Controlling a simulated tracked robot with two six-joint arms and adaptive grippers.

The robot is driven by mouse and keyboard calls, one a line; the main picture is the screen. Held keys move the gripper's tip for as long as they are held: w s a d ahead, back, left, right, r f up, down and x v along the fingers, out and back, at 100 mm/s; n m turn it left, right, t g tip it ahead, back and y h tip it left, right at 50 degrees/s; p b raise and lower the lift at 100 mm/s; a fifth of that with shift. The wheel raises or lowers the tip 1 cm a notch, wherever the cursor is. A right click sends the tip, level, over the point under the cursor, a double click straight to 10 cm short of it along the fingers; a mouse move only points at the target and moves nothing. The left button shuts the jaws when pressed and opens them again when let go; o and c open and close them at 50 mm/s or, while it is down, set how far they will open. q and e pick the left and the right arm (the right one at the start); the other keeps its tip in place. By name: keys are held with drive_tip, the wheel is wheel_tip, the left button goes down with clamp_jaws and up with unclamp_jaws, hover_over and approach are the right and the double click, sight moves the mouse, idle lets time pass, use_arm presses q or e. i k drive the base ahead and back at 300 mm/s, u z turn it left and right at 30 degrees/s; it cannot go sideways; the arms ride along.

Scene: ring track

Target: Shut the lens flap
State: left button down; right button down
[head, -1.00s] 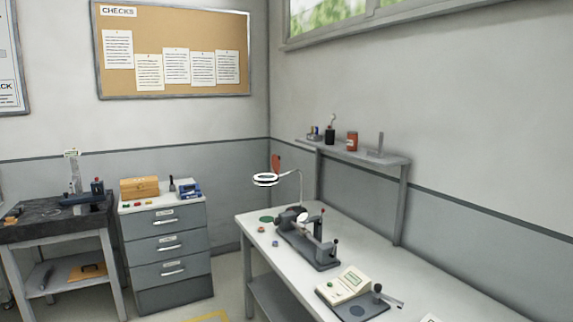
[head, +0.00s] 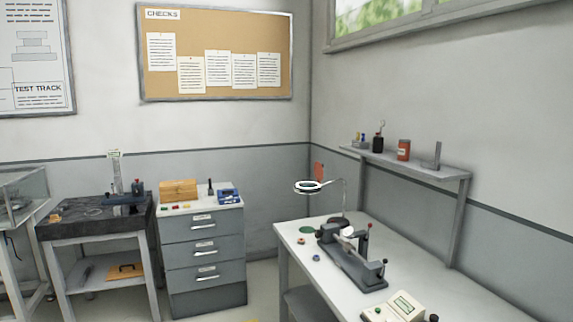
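A magnifier with a white-rimmed ring lens (head: 306,188) stands on a thin curved arm at the back left corner of the white workbench. A red-orange flap (head: 319,170) stands up at the far side of the ring. It looks raised off the lens, and the glass is uncovered. The flap is small and far away, so its hinge cannot be made out. Neither of my grippers shows in the head view.
The white bench (head: 425,275) also holds a dark bench fixture (head: 355,265) and a cream meter box (head: 396,308). A grey drawer cabinet (head: 204,250) and a dark-topped table (head: 85,222) stand left.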

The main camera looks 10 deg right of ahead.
sight(319, 173)
drive_tip(key=u, duration=0.35)
drive_tip(key=i, duration=2.3)
drive_tip(key=z, duration=0.7)
